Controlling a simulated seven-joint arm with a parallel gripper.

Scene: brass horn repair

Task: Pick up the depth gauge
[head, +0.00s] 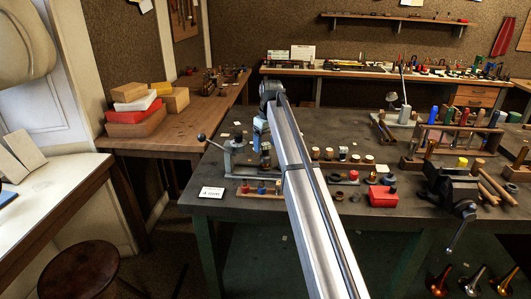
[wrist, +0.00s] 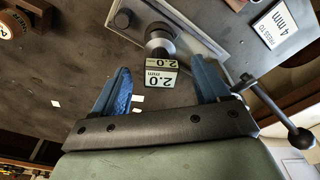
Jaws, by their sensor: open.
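A small block with a pale readout marked "2.0 mm", which looks like the depth gauge (wrist: 161,77), shows in the wrist view. It sits at the near end of a dark round metal part on a grey metal fixture (wrist: 205,48). My gripper (wrist: 161,66) is open, with one blue finger on each side of the block and visible gaps to both. Whether the fingers are level with it in height I cannot tell. In the head view my gripper (head: 264,135) is over the left part of the dark bench, and my arm hides much of that spot.
A lever with a black ball knob (wrist: 301,138) stands close to the right finger. A card reading "press to 4 mm" (wrist: 277,24) lies beyond. In the head view, a red box (head: 382,197), a vise (head: 455,187) and racked tools stand to the right.

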